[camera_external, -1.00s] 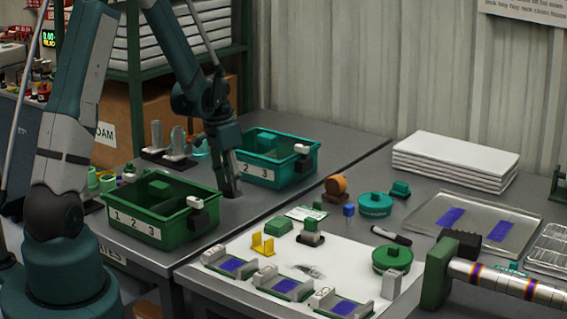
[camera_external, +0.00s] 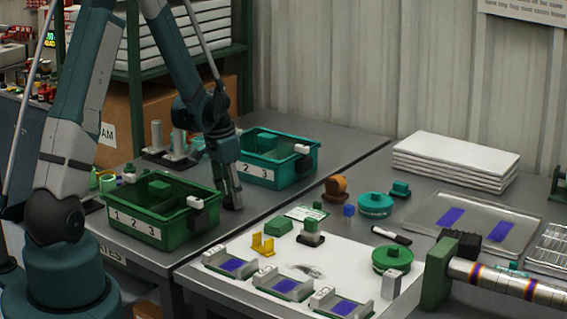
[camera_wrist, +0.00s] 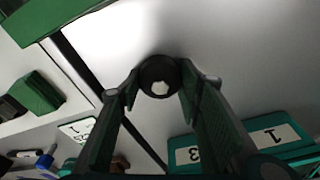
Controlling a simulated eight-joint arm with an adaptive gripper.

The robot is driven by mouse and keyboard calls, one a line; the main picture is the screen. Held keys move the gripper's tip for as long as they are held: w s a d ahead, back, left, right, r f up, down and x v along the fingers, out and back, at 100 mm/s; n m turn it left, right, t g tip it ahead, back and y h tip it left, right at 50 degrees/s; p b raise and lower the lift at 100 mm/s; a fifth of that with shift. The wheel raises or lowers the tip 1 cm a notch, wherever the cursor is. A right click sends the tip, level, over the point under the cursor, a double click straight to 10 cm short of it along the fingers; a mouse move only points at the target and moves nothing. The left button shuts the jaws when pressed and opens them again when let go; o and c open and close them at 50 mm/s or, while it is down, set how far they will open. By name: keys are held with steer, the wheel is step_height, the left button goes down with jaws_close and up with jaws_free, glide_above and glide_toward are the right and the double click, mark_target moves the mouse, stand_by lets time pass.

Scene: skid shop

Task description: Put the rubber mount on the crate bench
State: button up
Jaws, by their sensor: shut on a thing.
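The rubber mount (camera_wrist: 158,78), a round black piece with a pale hexagonal centre, sits between my fingertips in the wrist view. My gripper (camera_wrist: 160,82) is shut on it. In the external view my gripper (camera_external: 231,203) points down over the crate bench (camera_external: 290,210), the grey bench on the left, between the green crate and the teal crate. The mount is too small and dark there to make out clearly. I cannot tell whether it touches the bench top.
The green crate (camera_external: 135,222) stands left of my gripper and the teal crate (camera_external: 258,177) behind it to the right. Grey posts (camera_external: 177,140) stand behind. A narrow dark gap (camera_wrist: 92,75) separates the other bench, with its white mat (camera_external: 325,262) and small parts. Bare bench top surrounds the fingertips.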

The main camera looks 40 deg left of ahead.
mark_target(226, 198)
steer(key=o, duration=1)
steer(key=shift+c, duration=0.2)
steer(key=shift+r, duration=0.15)
step_height(226, 198, up, 12)
steer(key=s+p, duration=0.1)
steer(key=p, duration=0.2)
steer(key=shift+s+a, duration=0.35)
